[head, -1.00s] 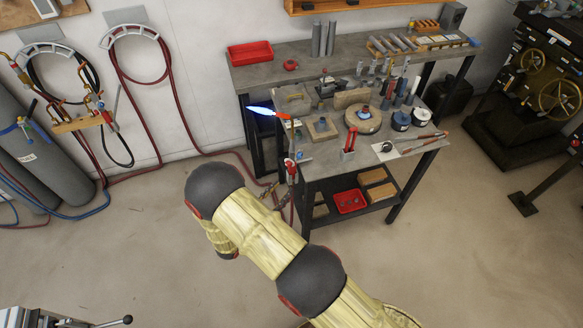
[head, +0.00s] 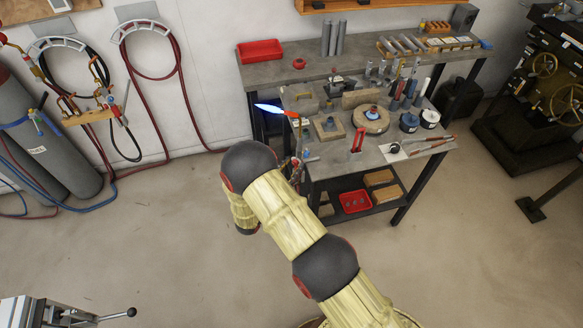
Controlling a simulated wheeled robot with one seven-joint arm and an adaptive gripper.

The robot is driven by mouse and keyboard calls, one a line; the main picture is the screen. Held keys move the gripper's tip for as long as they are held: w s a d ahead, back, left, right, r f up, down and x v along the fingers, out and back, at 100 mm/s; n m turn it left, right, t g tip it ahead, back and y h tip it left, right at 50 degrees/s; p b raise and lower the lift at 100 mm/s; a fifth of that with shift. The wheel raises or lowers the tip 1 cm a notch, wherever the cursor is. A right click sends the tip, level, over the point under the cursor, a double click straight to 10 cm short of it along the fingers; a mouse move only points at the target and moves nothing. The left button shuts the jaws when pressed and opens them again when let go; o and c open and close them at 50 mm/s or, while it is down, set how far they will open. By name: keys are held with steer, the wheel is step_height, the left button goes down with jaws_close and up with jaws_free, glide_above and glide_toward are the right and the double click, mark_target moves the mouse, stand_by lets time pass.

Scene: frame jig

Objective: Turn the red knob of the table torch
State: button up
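The table torch (head: 293,114) is at the left edge of the front workbench, its orange-red nozzle tilted to the left. A blue flame (head: 268,107) burns from its tip. The torch's lower body (head: 304,158) hangs at the bench corner, close beside my arm's dark elbow in the picture. The red knob is too small and too covered to make out. My arm reaches up from the bottom right, and its far part bends down behind the elbow. My gripper does not show, so its state and its distance from the knob are hidden.
The front workbench (head: 395,159) holds a round block (head: 371,127), dark pots and a red stand (head: 358,140). A red tray (head: 355,201) sits on its lower shelf. Gas cylinders (head: 50,155) and hoses are at the left wall.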

jaws_close()
stand_by(0.5)
